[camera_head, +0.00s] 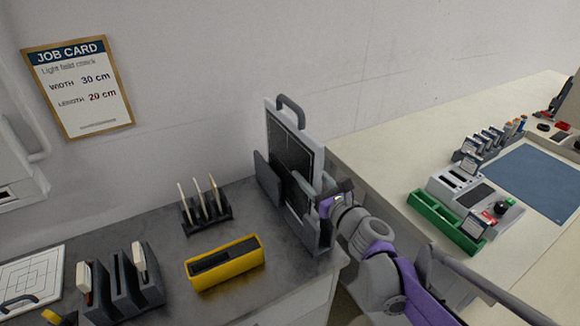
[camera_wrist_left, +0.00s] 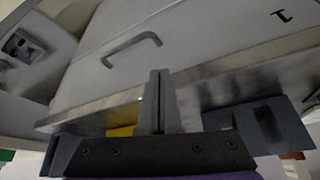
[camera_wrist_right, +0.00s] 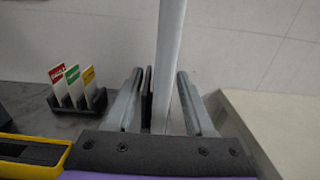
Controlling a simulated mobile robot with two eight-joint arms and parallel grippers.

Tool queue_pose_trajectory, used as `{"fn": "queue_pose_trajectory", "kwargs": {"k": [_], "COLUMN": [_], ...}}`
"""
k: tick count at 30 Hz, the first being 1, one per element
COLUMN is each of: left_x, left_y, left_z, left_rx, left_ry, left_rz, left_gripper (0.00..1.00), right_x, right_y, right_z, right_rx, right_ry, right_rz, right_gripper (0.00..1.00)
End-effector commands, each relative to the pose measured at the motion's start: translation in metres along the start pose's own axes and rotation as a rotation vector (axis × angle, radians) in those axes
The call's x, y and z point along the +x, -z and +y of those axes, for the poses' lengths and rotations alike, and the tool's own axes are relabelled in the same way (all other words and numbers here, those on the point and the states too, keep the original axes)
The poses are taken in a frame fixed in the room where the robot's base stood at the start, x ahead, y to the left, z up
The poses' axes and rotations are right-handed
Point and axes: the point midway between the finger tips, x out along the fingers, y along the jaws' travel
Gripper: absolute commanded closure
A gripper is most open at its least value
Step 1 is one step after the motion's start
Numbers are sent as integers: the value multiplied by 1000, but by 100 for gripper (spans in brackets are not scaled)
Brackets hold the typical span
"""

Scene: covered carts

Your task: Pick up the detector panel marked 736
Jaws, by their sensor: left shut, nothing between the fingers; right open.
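A flat detector panel (camera_head: 312,143) with a light frame, a dark face and a grey top handle stands upright in a dark holder (camera_head: 268,178) at the right end of the dark cart top. No number 736 is readable on it. My right gripper (camera_head: 325,190) is at the panel's near edge. In the right wrist view the panel (camera_wrist_right: 170,60) shows edge-on between the open fingers of my right gripper (camera_wrist_right: 160,100), with gaps beside it. My left gripper (camera_wrist_left: 160,100) is shut and empty in front of a grey cart front with a handle; it is outside the head view.
A yellow box (camera_head: 225,263), a small rack with several tags (camera_head: 205,207) and a dark slotted stand (camera_head: 120,285) share the dark top (camera_head: 170,250). A white grid plate (camera_head: 30,280) lies at left. A pale table (camera_head: 400,150) with a green tray (camera_head: 447,222) stands right.

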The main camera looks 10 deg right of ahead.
Motion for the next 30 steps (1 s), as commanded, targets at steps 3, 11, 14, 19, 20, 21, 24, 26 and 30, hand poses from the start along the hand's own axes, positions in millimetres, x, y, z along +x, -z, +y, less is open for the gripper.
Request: {"fn": "queue_pose_trajectory", "kwargs": {"k": [3,11,14,19,20,21,24,26,30], "left_x": [-1,-1,-1,-1,-1,-1,-1,-1,-1], "left_y": [1,1,1,1,1,1,1,1,1], "left_z": [0,0,0,0,0,0,0,0,0], "left_rx": [0,0,0,0,0,0,0,0,0], "left_ry": [0,0,0,0,0,0,0,0,0], "left_rz": [1,1,1,1,1,1,1,1,1], "left_gripper": [100,100,100,100,100,100,100,100,100], "right_x": [18,26,26,26,26,26,26,26,26], "right_y": [0,0,0,0,0,0,0,0,0], "right_z": [0,0,0,0,0,0,0,0,0], "right_rx": [0,0,-1,-1,-1,-1,-1,-1,-1], "right_ry": [-2,0,0,0,0,0,0,0,0], "right_rz": [-1,0,0,0,0,0,0,0,0], "right_gripper": [46,46,48,79,84,91,100,100,100]}}
